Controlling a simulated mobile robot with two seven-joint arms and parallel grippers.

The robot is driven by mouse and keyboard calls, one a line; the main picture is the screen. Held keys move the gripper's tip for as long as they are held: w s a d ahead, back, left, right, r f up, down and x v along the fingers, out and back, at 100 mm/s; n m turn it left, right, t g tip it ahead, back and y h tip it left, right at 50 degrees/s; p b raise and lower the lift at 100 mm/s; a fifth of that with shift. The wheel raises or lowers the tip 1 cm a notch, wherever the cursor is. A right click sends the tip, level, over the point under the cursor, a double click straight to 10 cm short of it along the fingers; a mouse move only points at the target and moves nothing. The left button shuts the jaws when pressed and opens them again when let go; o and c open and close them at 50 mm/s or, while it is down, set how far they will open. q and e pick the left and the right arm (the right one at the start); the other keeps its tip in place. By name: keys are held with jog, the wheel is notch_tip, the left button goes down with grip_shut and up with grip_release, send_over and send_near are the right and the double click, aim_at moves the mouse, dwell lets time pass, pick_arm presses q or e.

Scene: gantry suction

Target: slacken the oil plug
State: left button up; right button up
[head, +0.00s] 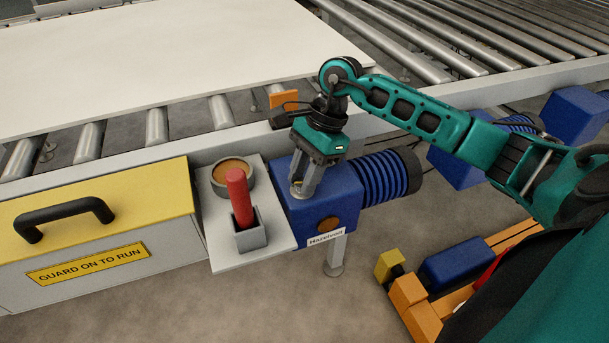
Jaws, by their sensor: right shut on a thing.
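My right gripper (301,187) points down onto the top of a blue gear housing (345,205) beside the conveyor. Its fingers are shut on the oil plug at the top left of the housing. The fingers hide most of the plug, so I cannot tell how far it is turned. A round brownish disc (328,224) sits on the housing's front face, above a label reading "Hazelcott". My left gripper is out of view.
A pale shelf (273,236) left of the housing bears a round tin (233,173) with brown contents and a red-handled tool (238,195) standing in a grey holder. A yellow-topped guard box (100,225) stands further left. A ribbed blue motor (385,176) adjoins the housing; conveyor rollers run behind.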

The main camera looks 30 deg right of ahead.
jog(key=o, duration=1.1)
jog(key=shift+c, duration=0.2)
jog(key=p+v, duration=0.1)
jog(key=v, duration=1.2)
jog(key=shift+p, duration=0.35)
jog(key=shift+a, duration=0.1)
